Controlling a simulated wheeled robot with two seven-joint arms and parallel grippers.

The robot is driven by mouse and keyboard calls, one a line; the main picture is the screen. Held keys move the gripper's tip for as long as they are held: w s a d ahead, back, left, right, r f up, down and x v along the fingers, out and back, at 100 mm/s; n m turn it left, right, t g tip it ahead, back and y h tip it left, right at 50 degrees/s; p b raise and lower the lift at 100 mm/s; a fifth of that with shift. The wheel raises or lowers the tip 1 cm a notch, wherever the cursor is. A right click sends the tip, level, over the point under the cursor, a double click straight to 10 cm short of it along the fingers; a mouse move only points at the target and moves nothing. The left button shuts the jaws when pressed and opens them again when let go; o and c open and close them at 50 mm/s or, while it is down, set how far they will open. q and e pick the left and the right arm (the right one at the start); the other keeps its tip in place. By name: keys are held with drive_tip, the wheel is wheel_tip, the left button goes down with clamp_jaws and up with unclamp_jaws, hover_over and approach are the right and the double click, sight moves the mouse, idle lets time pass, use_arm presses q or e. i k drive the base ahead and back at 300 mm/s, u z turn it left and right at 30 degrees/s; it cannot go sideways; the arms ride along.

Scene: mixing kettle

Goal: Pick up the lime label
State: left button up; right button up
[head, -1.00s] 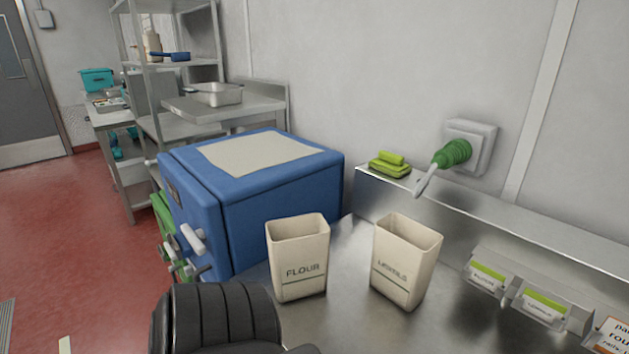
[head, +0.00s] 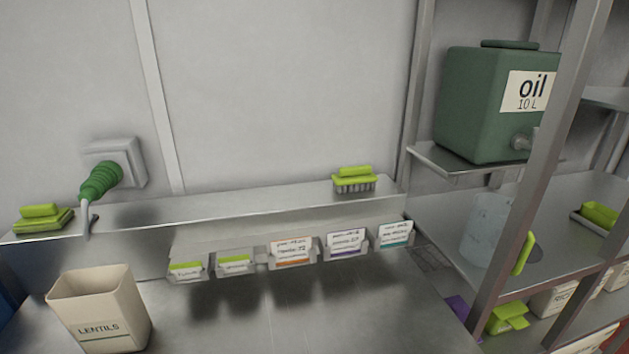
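A row of card labels stands in small holders along the front of the steel ledge. Two labels at its left end carry a lime band along the top: the leftmost label (head: 186,271) and the one right of it (head: 236,263). Their small print is too small to read, and I cannot tell which one the task names. To their right are an orange-striped label (head: 292,252), a purple-striped label (head: 346,242) and a teal-striped label (head: 395,234). Neither of my grippers is in view.
A lentils bin (head: 100,312) stands at the lower left. On the ledge are a lime brush (head: 354,179) and a lime sponge-like block (head: 42,218). A green plug (head: 102,181) sits in the wall. A shelf with an oil container (head: 485,105) stands right. The middle counter is clear.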

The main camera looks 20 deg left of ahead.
sight(186, 270)
drive_tip(key=u, duration=1.5)
drive_tip(key=k, duration=1.25)
drive_tip(key=z, duration=1.2)
